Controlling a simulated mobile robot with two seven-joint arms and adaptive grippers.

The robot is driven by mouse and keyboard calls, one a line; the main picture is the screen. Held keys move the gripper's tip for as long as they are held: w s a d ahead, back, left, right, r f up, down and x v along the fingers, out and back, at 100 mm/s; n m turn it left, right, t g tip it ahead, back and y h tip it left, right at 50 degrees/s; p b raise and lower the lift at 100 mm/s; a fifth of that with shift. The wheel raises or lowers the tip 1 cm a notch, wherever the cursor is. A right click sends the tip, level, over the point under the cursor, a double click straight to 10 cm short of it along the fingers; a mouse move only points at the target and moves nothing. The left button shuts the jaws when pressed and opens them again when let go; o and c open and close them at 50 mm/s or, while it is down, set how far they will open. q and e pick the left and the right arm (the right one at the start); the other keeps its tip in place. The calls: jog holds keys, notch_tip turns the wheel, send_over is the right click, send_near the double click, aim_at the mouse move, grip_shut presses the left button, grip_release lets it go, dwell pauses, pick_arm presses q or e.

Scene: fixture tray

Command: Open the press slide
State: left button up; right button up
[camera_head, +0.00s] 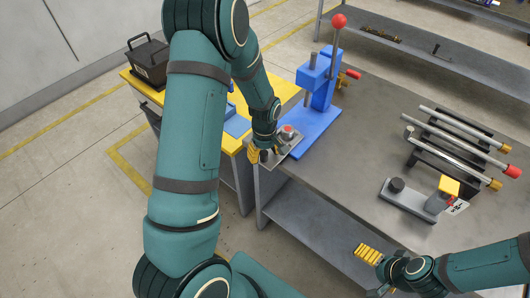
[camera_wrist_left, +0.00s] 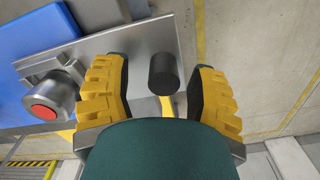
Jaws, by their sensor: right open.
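The blue press (camera_head: 318,118) stands at the left end of the grey table, with a red ball on its lever. Its metal slide plate (camera_wrist_left: 140,42) shows in the left wrist view and carries a black upright knob (camera_wrist_left: 162,72). A part with a red cap (camera_wrist_left: 44,112) is on the same plate. My left gripper (camera_wrist_left: 158,84) is open, its yellow fingers on either side of the knob with gaps showing. In the head view my left gripper (camera_head: 258,154) is at the plate's near end and hides the knob. My right gripper (camera_head: 369,255) is open and empty near the table's front edge.
A rack with several metal rods (camera_head: 460,140) stands on the grey table (camera_head: 370,120) at the right. A grey fixture (camera_head: 408,200) with a yellow block lies before it. A black toolbox (camera_head: 148,60) sits on a yellow table at the left. The middle of the grey table is clear.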

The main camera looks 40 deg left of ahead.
pick_arm(q)
jog(key=shift+r, duration=0.1)
notch_tip(320, 180, up, 12)
dwell(0.6)
jog(key=shift+s, duration=0.1)
dwell(0.3)
